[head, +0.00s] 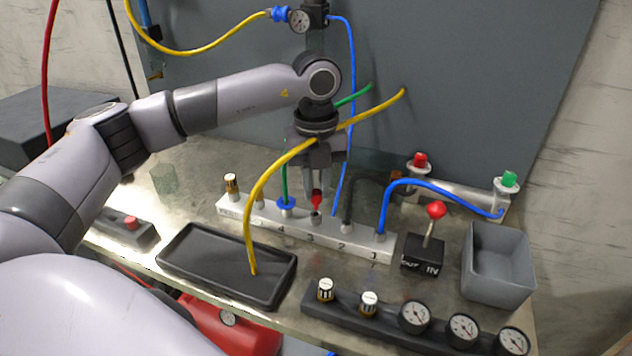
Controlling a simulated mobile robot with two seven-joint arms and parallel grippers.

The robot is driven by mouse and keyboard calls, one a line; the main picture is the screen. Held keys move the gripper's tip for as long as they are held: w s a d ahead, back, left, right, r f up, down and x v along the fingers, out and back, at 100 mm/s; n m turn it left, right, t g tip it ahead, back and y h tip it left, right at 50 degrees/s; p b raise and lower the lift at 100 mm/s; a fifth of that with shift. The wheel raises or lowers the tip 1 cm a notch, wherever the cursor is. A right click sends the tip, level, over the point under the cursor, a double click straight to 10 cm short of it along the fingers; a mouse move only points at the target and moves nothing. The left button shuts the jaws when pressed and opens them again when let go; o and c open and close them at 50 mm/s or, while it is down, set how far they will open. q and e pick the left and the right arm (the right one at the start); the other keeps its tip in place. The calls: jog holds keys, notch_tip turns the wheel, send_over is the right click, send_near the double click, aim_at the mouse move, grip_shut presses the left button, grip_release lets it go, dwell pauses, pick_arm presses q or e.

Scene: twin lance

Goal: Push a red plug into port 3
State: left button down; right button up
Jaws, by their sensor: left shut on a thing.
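The red plug (316,201) is between the fingertips of my left gripper (317,182), which points down and is shut on it. The plug stands about upright over port 3 (315,219) on the light manifold block (355,235). Its lower tip is at or just above the port's mouth; I cannot tell whether it has entered. A yellow hose passes in front of the gripper's upper part. My right gripper is out of view.
Port 4 holds a blue collar (286,203); a blue hose (425,186) rises from port 1. The yellow hose (262,190) ends over the black tray (190,272). A red-knobbed lever (434,215), grey bin (498,262) and gauge strip (385,318) stand right and in front.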

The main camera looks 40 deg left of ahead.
aim_at(316, 192)
pick_arm(q)
jog(key=shift+f+b, duration=0.95)
jog(key=shift+f, duration=0.55)
dwell(0.3)
jog(key=c, duration=1)
grip_release()
jog(key=shift+r, duration=0.1)
jog(key=shift+o, duration=0.2)
jog(key=shift+r, duration=0.1)
notch_tip(316, 192, up, 7)
jog(key=shift+s, duration=0.15)
